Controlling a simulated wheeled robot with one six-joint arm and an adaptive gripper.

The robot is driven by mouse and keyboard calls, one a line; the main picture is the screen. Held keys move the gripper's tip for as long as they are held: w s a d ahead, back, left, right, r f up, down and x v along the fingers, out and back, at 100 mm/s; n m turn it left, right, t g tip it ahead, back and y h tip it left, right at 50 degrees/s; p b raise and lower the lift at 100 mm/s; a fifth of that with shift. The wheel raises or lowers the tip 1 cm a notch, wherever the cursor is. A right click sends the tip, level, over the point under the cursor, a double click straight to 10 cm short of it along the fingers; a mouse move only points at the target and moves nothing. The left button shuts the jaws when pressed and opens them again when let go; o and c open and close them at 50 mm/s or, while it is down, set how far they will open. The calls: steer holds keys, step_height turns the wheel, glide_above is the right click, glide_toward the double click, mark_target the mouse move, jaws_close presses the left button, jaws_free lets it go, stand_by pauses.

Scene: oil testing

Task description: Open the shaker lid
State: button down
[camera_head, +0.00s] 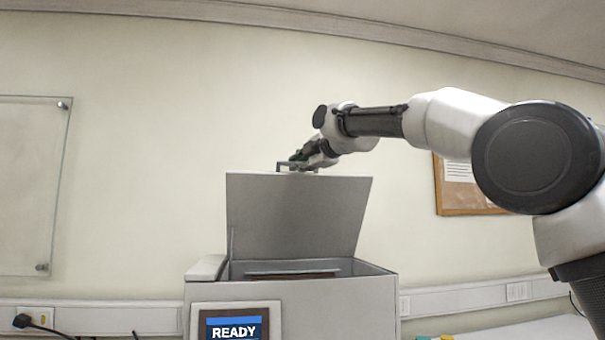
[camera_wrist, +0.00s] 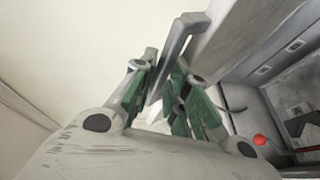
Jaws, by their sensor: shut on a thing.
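The shaker (camera_head: 300,300) is a grey box with its lid (camera_head: 295,215) raised and tilted back from the open top. A handle (camera_head: 283,165) stands on the lid's upper edge. My gripper (camera_head: 300,157) is at that handle. In the wrist view, the green-padded fingers of my gripper (camera_wrist: 160,85) are shut on the handle bar (camera_wrist: 178,55). The lid (camera_wrist: 225,35) shows behind the fingers in the wrist view. The inside of the shaker is mostly hidden by its front wall in the head view.
The shaker's screen (camera_head: 234,328) reads READY. A wall trunking with sockets (camera_head: 517,292) runs behind the shaker. A glass board (camera_head: 30,185) hangs at left and a notice board (camera_head: 458,185) at right, partly behind my arm.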

steer(key=shift+w+a+r, duration=0.1)
steer(key=shift+w+r, duration=0.35)
steer(key=shift+r, duration=0.15)
steer(key=c, duration=1.5)
jaws_free()
steer(key=shift+s, duration=0.1)
steer(key=shift+c, duration=0.2)
steer(key=v, duration=1.2)
steer(key=shift+f, duration=0.1)
